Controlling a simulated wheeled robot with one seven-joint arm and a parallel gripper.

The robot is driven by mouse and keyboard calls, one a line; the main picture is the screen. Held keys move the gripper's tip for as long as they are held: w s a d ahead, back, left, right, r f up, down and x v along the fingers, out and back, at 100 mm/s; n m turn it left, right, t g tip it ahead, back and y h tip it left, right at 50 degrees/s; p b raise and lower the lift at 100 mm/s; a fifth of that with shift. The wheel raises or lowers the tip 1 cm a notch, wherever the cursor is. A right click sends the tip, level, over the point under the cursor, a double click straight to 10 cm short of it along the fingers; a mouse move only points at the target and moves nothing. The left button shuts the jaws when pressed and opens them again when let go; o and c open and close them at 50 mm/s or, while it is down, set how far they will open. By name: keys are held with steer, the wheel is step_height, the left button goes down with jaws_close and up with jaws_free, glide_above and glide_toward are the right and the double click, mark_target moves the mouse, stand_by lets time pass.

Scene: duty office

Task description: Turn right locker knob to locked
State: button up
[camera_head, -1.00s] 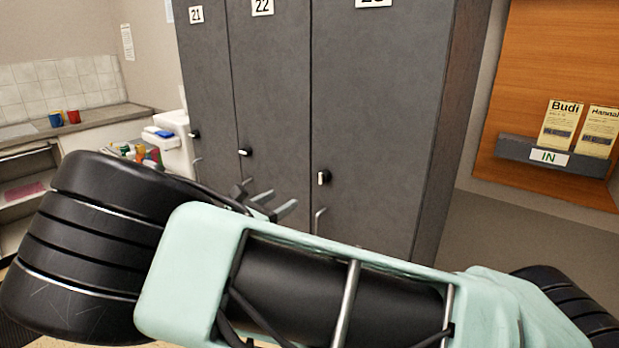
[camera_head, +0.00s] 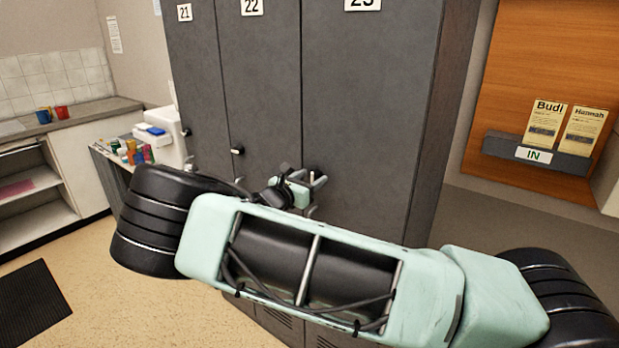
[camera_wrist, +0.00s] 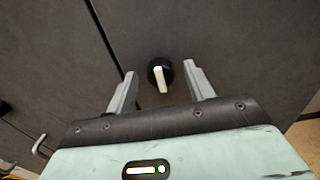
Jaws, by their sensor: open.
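The right locker is the dark grey door numbered 23 (camera_head: 362,90). Its knob (camera_wrist: 160,76) is a round black disc with a white bar, which stands nearly upright with a slight tilt in the wrist view. My gripper (camera_wrist: 161,73) is open, with one finger on each side of the knob and a visible gap to it on both sides. I cannot tell how far the fingertips are from the door. In the head view my gripper (camera_head: 315,180) is at the left side of door 23 and mostly hides the knob.
Lockers 21 (camera_head: 198,80) and 22 (camera_head: 262,80) adjoin on the left; locker 22 has its own black knob (camera_head: 237,150). A metal door handle (camera_wrist: 40,145) shows at lower left in the wrist view. A wooden board with an IN tray (camera_head: 535,154) hangs at the right.

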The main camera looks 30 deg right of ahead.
steer(key=c, duration=1)
steer(key=shift+r+p, duration=0.1)
steer(key=shift+p, duration=0.2)
steer(key=n+p, duration=0.3)
steer(key=shift+w+r+n, duration=0.1)
steer(key=shift+n, duration=0.3)
steer(key=n+p, duration=0.2)
steer(key=n, duration=0.2)
steer(key=shift+n+p, duration=0.3)
steer(key=shift+p, duration=0.05)
steer(key=n+p, duration=0.1)
steer(key=n, duration=0.3)
steer(key=shift+w+f+n+p, duration=0.1)
steer(key=shift+f+n+p, duration=0.1)
steer(key=shift+n+p, duration=0.15)
steer(key=n+p, duration=0.1)
steer(key=n, duration=0.3)
steer(key=shift+f+n, duration=0.15)
steer(key=shift+n, duration=0.2)
